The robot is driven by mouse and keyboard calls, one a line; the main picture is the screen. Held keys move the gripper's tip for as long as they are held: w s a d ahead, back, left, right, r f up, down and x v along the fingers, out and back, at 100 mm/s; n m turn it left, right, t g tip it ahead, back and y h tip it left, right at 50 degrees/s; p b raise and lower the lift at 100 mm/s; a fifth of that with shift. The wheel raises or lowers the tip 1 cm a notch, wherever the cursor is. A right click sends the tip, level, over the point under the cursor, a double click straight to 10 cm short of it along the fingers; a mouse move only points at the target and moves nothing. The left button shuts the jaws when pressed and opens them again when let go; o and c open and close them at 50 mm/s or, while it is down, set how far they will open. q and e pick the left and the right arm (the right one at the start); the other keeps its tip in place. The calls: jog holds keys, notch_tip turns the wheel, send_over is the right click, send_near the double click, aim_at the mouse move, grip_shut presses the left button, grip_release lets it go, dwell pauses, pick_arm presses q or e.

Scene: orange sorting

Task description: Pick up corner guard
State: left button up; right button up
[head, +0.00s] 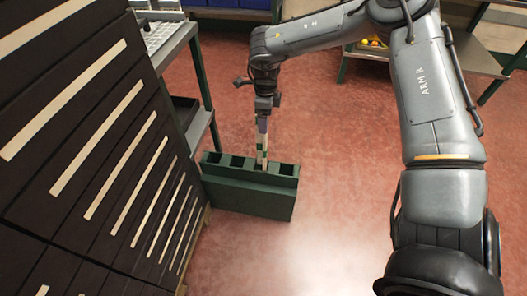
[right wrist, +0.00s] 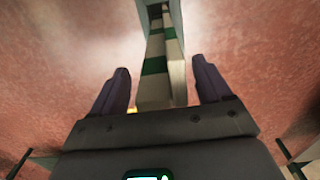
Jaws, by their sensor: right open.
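A corner guard (head: 260,150), a pale upright strip with green bands, stands in a slot of the dark green holder (head: 248,198) on the floor. My right gripper (head: 263,112) is above the holder, at the top of the guard. In the right wrist view the guard (right wrist: 156,70) lies between the two open fingers of my right gripper (right wrist: 160,66). A gap shows on each side, so the fingers are not closed on it. The guard's lower end is hidden in the holder. My left gripper is out of view.
A tall dark stack with pale strips (head: 120,155) stands left of the holder, close to it. A metal shelf rack (head: 203,122) is behind that. Another table with coloured items (head: 372,43) is at the back. The reddish floor right of the holder is clear.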

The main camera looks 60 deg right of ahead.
jog(key=shift+r, duration=0.1)
jog(key=shift+c, duration=0.9)
grip_shut()
jog(key=shift+r, duration=0.1)
